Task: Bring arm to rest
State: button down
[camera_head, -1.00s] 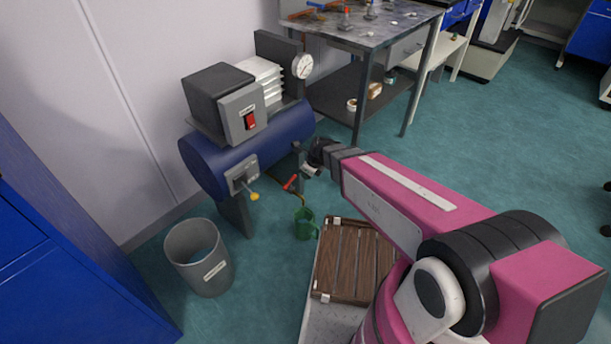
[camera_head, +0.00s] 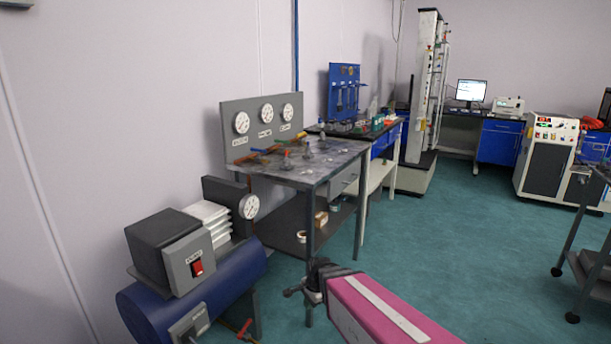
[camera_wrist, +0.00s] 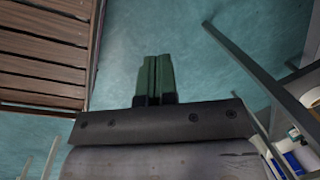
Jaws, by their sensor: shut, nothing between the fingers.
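My gripper (camera_wrist: 154,76) shows in the wrist view with its two green fingers pressed together and nothing between them. Teal floor lies beyond the fingertips. In the head view my pink arm reaches up from the bottom edge, and the dark gripper end (camera_head: 308,290) is in front of the steel bench's near leg, right of the blue compressor. The fingers are too small to make out there.
The blue compressor (camera_head: 240,268) with its black pump box stands at the left. The steel bench (camera_head: 320,168) with gauges stands behind my gripper. Brown wooden slats (camera_wrist: 45,60) show at the wrist view's upper left. The floor (camera_head: 450,250) at right is open up to a grey cart (camera_head: 590,262).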

jog(key=s+d+r+n+h, duration=0.1)
jog(key=s+d+r+n, duration=0.1)
jog(key=d+n, duration=0.3)
jog(key=s+d+r+n+h, duration=0.1)
jog(key=d+r+n, duration=0.2)
jog(key=d, duration=0.9)
jog(key=shift+s+r+n+g, duration=0.35)
jog(key=shift+n+g, duration=0.05)
jog(key=shift+n, duration=0.8)
jog(key=c, duration=1.2)
grip_release()
jog(key=shift+s+d+r+n, duration=0.1)
jog(key=shift+d+r+n, duration=0.05)
jog(key=shift+d+n, duration=0.2)
jog(key=shift+o, duration=0.2)
jog(key=m, duration=0.4)
send_near(244, 327)
notch_tip(244, 327, down, 10)
jog(key=shift+f, duration=0.25)
